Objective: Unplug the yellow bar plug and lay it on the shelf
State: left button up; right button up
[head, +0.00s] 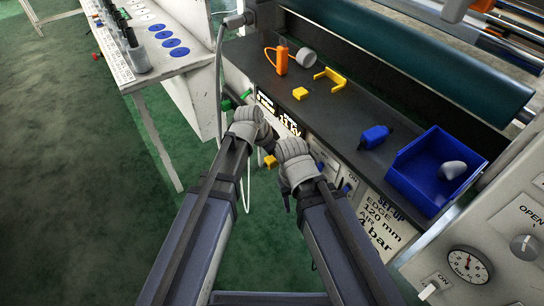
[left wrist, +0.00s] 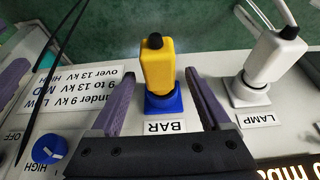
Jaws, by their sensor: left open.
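The yellow bar plug (left wrist: 158,65) stands in a blue socket (left wrist: 163,103) above the BAR label in the left wrist view. In the head view it shows as a small yellow piece (head: 270,161) near the panel. My left gripper (left wrist: 163,82) is open, with one finger on each side of the plug and gaps visible between. In the head view my left gripper (head: 252,128) is seen from behind, fingers hidden. The dark shelf (head: 340,110) runs above the panel.
A white lamp plug (left wrist: 272,55) stands right of the bar plug. On the shelf are an orange item (head: 281,60), a yellow bracket (head: 332,76), a yellow block (head: 300,93), a blue item (head: 374,136) and a blue bin (head: 412,185). Bare shelf lies between them.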

pick_arm(q)
jog(key=shift+w+d+f, duration=0.1)
jog(key=shift+d+f, duration=0.05)
jog(key=shift+f, duration=0.2)
grip_shut()
dwell(1.0)
